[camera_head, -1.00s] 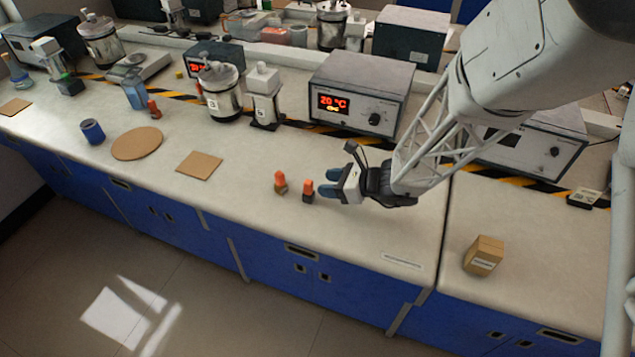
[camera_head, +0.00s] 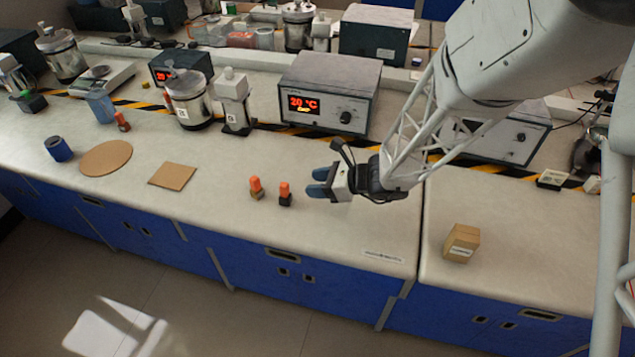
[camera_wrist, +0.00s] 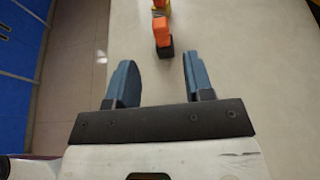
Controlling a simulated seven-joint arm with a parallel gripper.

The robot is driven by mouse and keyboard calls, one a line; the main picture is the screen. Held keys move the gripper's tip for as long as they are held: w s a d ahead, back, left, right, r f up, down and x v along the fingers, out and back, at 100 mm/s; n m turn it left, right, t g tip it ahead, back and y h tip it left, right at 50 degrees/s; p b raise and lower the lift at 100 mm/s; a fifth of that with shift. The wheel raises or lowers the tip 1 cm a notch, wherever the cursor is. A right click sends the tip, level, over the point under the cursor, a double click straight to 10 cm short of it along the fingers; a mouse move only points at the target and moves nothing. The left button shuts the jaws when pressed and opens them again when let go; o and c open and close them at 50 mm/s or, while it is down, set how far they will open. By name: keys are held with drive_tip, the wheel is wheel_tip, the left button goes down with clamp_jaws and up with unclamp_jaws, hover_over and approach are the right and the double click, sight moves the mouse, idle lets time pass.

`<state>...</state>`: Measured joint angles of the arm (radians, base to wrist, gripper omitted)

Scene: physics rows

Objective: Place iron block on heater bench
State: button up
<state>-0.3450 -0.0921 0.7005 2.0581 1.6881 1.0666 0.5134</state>
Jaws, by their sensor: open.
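Two small blocks with orange tops stand side by side on the white bench. The dark-based one (camera_head: 285,194) looks like the iron block; the other has a brass-coloured base (camera_head: 256,188). My gripper (camera_head: 315,183) is open and empty, just right of the dark-based block and apart from it. In the wrist view, the dark-based block (camera_wrist: 163,50) lies ahead of my open fingers (camera_wrist: 157,72), roughly between their lines, with the brass one (camera_wrist: 161,4) beyond. A grey box reading 20 °C (camera_head: 330,75) stands behind, probably the heater bench.
A brown square pad (camera_head: 172,176) and a round pad (camera_head: 106,158) lie to the left, with a blue cup (camera_head: 59,149). A metal vessel (camera_head: 188,101) and a white bottle (camera_head: 233,103) stand left of the heater. A cardboard box (camera_head: 461,243) sits at the right.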

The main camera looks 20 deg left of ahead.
drive_tip(key=shift+r, duration=0.1)
idle(0.3)
drive_tip(key=s+d+r+n+t+h, duration=0.1)
drive_tip(key=s+d+r+n+h, duration=0.3)
drive_tip(key=d, duration=0.7)
drive_tip(key=s+d+r+n+h, duration=0.5)
drive_tip(key=s+d+r+n, duration=0.3)
drive_tip(key=d+r, duration=0.3)
drive_tip(key=s+d+r+n+t+h, duration=0.1)
drive_tip(key=s+d+r+n+h, duration=0.3)
drive_tip(key=s+d+r, duration=0.4)
drive_tip(key=d+n, duration=0.1)
drive_tip(key=d, duration=0.3)
drive_tip(key=shift+s+d+n+t+h, duration=0.25)
drive_tip(key=shift+d+n+t+h, duration=0.05)
drive_tip(key=shift+d+n, duration=0.1)
